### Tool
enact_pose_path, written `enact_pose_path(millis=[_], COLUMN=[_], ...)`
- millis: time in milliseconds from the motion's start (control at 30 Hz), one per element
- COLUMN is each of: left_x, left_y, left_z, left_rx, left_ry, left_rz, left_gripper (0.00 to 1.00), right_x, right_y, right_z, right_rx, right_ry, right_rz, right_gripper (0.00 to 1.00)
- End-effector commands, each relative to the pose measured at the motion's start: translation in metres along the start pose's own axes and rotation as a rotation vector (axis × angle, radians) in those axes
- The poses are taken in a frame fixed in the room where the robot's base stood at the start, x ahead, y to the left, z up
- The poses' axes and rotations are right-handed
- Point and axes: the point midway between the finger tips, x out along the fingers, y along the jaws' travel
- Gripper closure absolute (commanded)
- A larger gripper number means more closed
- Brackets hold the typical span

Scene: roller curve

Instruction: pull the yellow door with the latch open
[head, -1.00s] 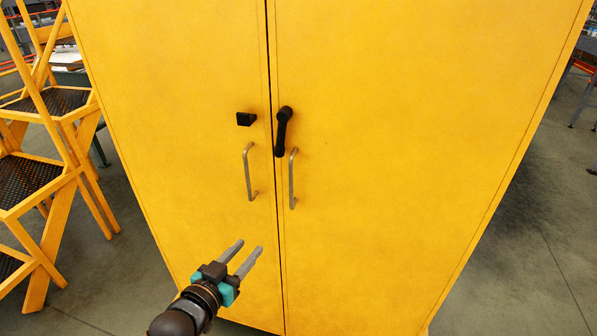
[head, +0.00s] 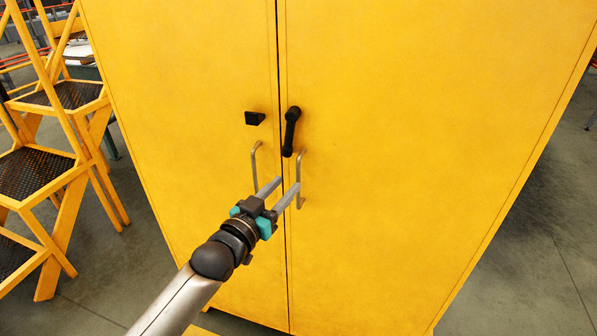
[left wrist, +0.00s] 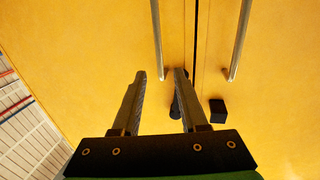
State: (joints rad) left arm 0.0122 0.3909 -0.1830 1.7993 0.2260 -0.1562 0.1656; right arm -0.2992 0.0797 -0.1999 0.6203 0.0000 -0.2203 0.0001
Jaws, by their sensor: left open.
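The yellow cabinet has two shut doors, a left door (head: 190,100) and a right door (head: 420,130). The right door carries a black latch lever (head: 291,131), upright, and a metal bar handle (head: 301,165). The left door has a black block (head: 255,118) and its own bar handle (head: 254,165). My left gripper (head: 286,183) is open and empty, in front of the doors by the right handle's lower part. In the left wrist view, the right door's handle (left wrist: 156,35) ends between the finger lines; I cannot tell the depth gap. The lever (left wrist: 175,108) is partly hidden there behind a finger.
A yellow step ladder (head: 60,150) stands on the floor left of the cabinet. Grey floor (head: 530,260) is open to the right of the cabinet.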

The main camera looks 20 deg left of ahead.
Motion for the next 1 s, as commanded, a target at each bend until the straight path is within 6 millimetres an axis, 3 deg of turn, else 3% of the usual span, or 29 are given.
enact_pose_path(millis=[300, 500, 933, 1000], left_x=[0.047, 0.065, 0.071, 0.071], left_y=[0.000, 0.000, 0.000, 0.000], left_z=[-0.001, 0.000, 0.000, 0.000], left_rx=[0.000, 0.000, 0.000, 0.000], left_ry=[0.002, 0.001, 0.000, 0.000], left_rz=[0.000, 0.000, 0.000, 0.000], left_gripper=[0.57, 0.57, 0.57, 0.65], right_x=[0.004, 0.006, 0.006, 0.006], right_y=[0.000, 0.000, 0.000, 0.000], right_z=[0.001, 0.001, 0.001, 0.001], right_rx=[0.000, 0.000, 0.000, 0.000], right_ry=[-0.001, -0.001, -0.001, -0.001], right_rz=[0.000, 0.000, 0.000, 0.000], right_gripper=[0.50, 0.50, 0.50, 0.50])
